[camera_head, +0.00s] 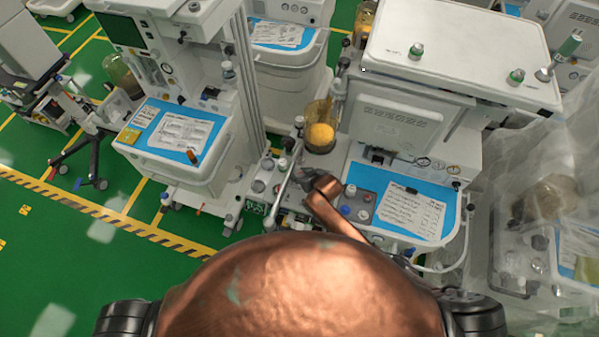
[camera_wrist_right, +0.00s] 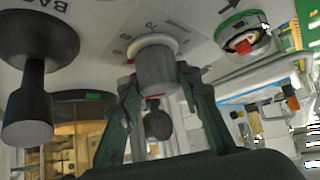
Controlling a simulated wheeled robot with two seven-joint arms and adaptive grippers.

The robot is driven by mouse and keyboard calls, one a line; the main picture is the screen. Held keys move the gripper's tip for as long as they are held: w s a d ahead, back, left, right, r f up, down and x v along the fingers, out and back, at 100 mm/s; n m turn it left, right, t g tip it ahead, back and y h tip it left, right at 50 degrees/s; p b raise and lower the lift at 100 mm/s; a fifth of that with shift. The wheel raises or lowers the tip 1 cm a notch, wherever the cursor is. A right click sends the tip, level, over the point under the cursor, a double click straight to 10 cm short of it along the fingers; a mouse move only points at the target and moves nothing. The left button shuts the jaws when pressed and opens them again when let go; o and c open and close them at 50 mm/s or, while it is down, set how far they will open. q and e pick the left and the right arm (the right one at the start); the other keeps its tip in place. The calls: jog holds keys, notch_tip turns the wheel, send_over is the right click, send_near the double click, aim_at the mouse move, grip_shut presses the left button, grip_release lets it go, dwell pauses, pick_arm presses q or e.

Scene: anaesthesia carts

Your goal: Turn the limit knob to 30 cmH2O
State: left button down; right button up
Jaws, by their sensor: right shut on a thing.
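The limit knob (camera_wrist_right: 155,71) is a grey ribbed cylinder with a pale collar, on a light panel with printed scale marks. In the right wrist view my right gripper (camera_wrist_right: 158,88) has its two green-edged fingers on either side of the knob, shut on it. The scale marks are partly legible, but the setting cannot be read. In the head view my right gripper (camera_head: 306,178) is at the anaesthesia cart (camera_head: 390,122) in the middle right, left of its work surface. The knob cannot be made out there. My left gripper is not in view.
A black knob (camera_wrist_right: 36,95) stands left of the held knob, and a green-ringed dial (camera_wrist_right: 243,43) is to its right. In the head view another cart (camera_head: 190,100) stands to the left. A plastic-draped cart (camera_head: 545,190) is at the right. Green floor (camera_head: 60,240) is clear at the lower left.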

jog(key=shift+w+d+r+n+y, duration=0.15)
jog(key=shift+n+y, duration=0.15)
jog(key=shift+n, duration=0.2)
jog(key=shift+n+g+y, duration=0.3)
jog(key=shift+n+g, duration=0.1)
jog(key=shift+n, duration=0.1)
jog(key=n+g+y+b, duration=0.1)
jog(key=n+g+b, duration=0.1)
jog(key=b, duration=0.3)
jog(key=n+g+y+b, duration=0.1)
jog(key=n+g+b, duration=0.1)
jog(key=b, duration=0.4)
jog(key=n+g+b, duration=0.1)
jog(key=n+b, duration=0.3)
jog(key=b, duration=0.2)
jog(key=shift+f+g+y, duration=0.4)
jog(key=shift+s+r+n+g+b, duration=0.2)
jog(key=shift+n+g+b, duration=0.2)
jog(key=shift+n+b, duration=0.3)
jog(key=shift+a, duration=0.2)
jog(key=o, duration=1.2)
jog(key=shift+c, duration=0.2)
